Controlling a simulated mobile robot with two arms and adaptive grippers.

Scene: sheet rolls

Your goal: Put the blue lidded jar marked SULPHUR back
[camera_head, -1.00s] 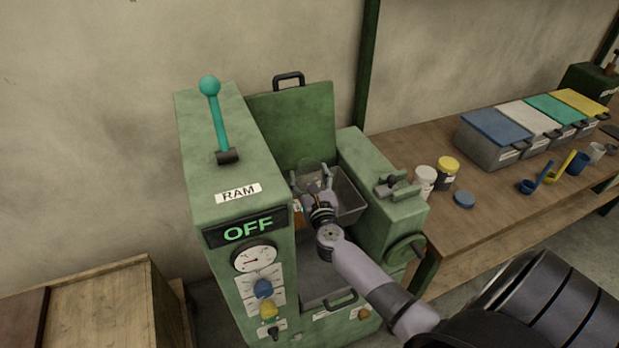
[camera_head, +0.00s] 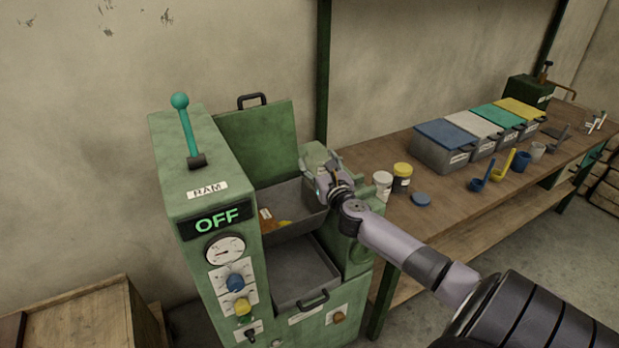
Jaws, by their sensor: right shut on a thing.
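My right gripper (camera_head: 325,176) is at the right side of the green machine, beside the open hopper, in front of the machine's right block. It is shut on a small pale, see-through jar (camera_head: 316,158). The gripper partly hides the jar, and I can read no label on it. No lid shows on it. A loose blue lid (camera_head: 421,199) lies flat on the wooden bench, in front of a white jar (camera_head: 383,186) and a yellow-lidded jar (camera_head: 402,178). My left gripper is not in view.
The green machine (camera_head: 205,190) reads OFF. Its raised cover (camera_head: 258,140) exposes a grey hopper (camera_head: 300,205) with yellow-orange material inside. On the bench (camera_head: 370,155) stand coloured-lidded bins (camera_head: 447,150), scoops (camera_head: 483,178) and cups. Bare bench surrounds the blue lid.

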